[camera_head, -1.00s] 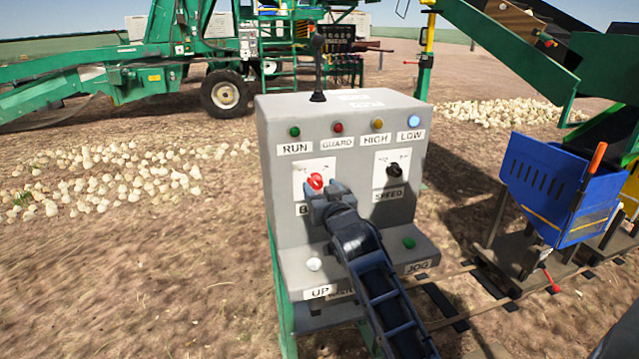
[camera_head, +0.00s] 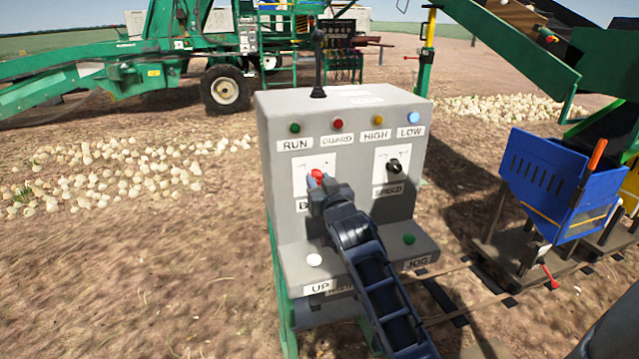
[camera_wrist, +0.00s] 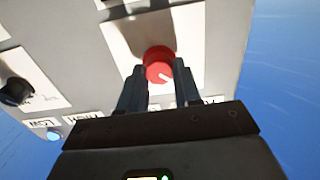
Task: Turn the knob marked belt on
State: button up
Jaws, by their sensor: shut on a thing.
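The red knob (camera_head: 316,177) sits on a white plate on the front of the grey control box (camera_head: 343,230). The label under it is mostly hidden by my gripper; only its first letter shows. My gripper (camera_head: 317,184) is at the knob, with its fingers on either side of it. In the wrist view the red knob (camera_wrist: 159,65) with its white pointer mark lies between the two dark fingertips (camera_wrist: 158,80), which are shut on it.
A black SPEED knob (camera_head: 393,166) is to the right on the same panel. RUN, GUARD, HIGH and LOW lamps line the top; LOW (camera_head: 414,117) glows blue. A white UP button (camera_head: 314,260) and green JOG button (camera_head: 409,239) sit on the lower ledge. A black lever (camera_head: 318,65) stands on top.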

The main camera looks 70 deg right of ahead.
jog(key=shift+c, duration=0.5)
jog(key=shift+f+m+b, duration=0.1)
jog(key=shift+m+b, duration=0.2)
jog(key=shift+b, duration=0.15)
jog(key=shift+f+m+b, duration=0.1)
jog(key=shift+m+b, duration=0.85)
jog(key=shift+m, duration=0.05)
jog(key=m+b, duration=0.4)
jog(key=m, duration=0.2)
jog(key=shift+b, duration=0.3)
jog(key=m+b, duration=0.3)
jog(key=m, duration=0.2)
jog(key=shift+s+d+f+m, duration=0.1)
jog(key=shift+m, duration=0.3)
jog(key=shift+m+b, duration=1.1)
jog(key=shift+m, duration=0.8)
